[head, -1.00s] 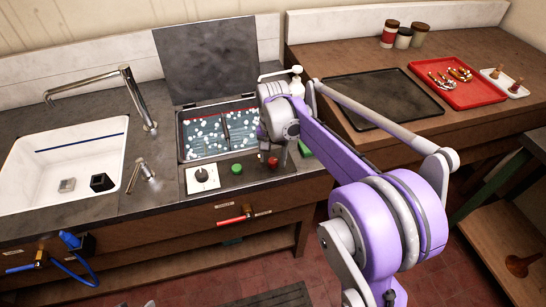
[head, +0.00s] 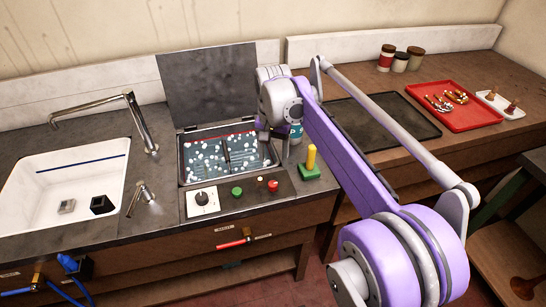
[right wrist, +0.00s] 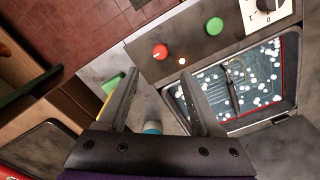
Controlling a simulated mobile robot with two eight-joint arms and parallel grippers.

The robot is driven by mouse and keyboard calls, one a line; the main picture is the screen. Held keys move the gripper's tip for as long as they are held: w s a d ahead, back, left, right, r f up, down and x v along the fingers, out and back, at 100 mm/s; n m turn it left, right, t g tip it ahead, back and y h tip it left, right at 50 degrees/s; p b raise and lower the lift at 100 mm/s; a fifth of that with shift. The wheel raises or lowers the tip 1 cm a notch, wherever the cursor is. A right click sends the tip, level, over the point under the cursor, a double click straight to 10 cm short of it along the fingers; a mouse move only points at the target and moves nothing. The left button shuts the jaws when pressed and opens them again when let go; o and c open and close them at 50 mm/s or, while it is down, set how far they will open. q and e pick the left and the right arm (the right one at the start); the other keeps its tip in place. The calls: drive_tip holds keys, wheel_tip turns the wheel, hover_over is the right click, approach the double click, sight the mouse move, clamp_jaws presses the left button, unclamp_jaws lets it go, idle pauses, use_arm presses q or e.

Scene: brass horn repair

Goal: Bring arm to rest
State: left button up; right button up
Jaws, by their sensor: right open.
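My right arm reaches in from the lower right of the head view. My right gripper (head: 277,142) is above the right edge of the bubbling bath (head: 228,186), and its fingers are partly hidden by the wrist. In the right wrist view the two dark fingers (right wrist: 158,85) stand wide apart with nothing between them. The red button (head: 273,185) on the control panel shows clear of the fingers, beside a small lit lamp (right wrist: 182,61). My left gripper is not in view.
The bath's lid (head: 208,85) stands open behind it. A yellow post on a green base (head: 311,171) stands right of the panel. A white sink (head: 70,170) is at left. A black tray (head: 385,120) and a red tray (head: 458,105) lie on the right counter.

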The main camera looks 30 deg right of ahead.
drive_tip(key=s+a+f+n+t, duration=0.1)
drive_tip(key=s+a+f+n, duration=0.2)
drive_tip(key=s, duration=0.4)
drive_tip(key=s+a+f+n+t, duration=0.2)
drive_tip(key=s+a+f+n, duration=0.1)
drive_tip(key=s, duration=0.4)
drive_tip(key=s+a+f+n+t, duration=0.2)
drive_tip(key=s+a+f+n, duration=0.1)
drive_tip(key=s, duration=0.4)
wheel_tip(320, 180, down, 3)
drive_tip(key=shift+s+a+r+n, duration=0.1)
drive_tip(key=shift+s+a+n, duration=0.2)
drive_tip(key=shift+a, duration=0.55)
